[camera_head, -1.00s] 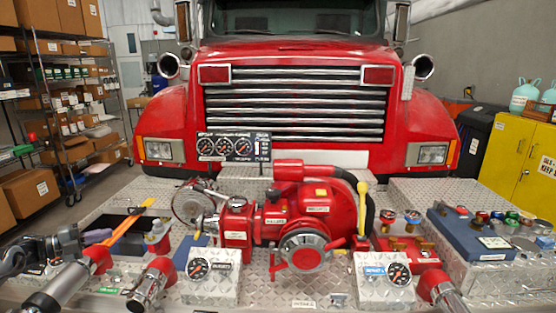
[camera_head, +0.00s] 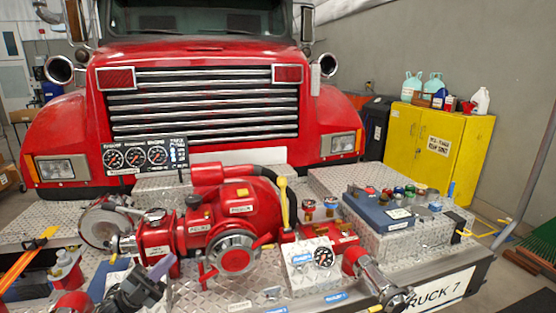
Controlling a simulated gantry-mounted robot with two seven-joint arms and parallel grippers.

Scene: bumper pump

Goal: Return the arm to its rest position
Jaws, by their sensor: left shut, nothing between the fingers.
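My left gripper (camera_head: 150,276), dark grey with a purple part, is in the lower left of the head view. It is shut and empty, in front of the left part of the red pump (camera_head: 230,215). It covers the spot where the left gauge block stands, so that block is mostly hidden. I cannot tell its exact height over the diamond plate bumper (camera_head: 210,298). My right gripper is not in view.
Several gauges on a panel (camera_head: 145,157) stand behind the pump. A blue case (camera_head: 378,212) lies right. A yellow cabinet (camera_head: 435,145) stands beyond. The truck's grille (camera_head: 205,105) bounds the back.

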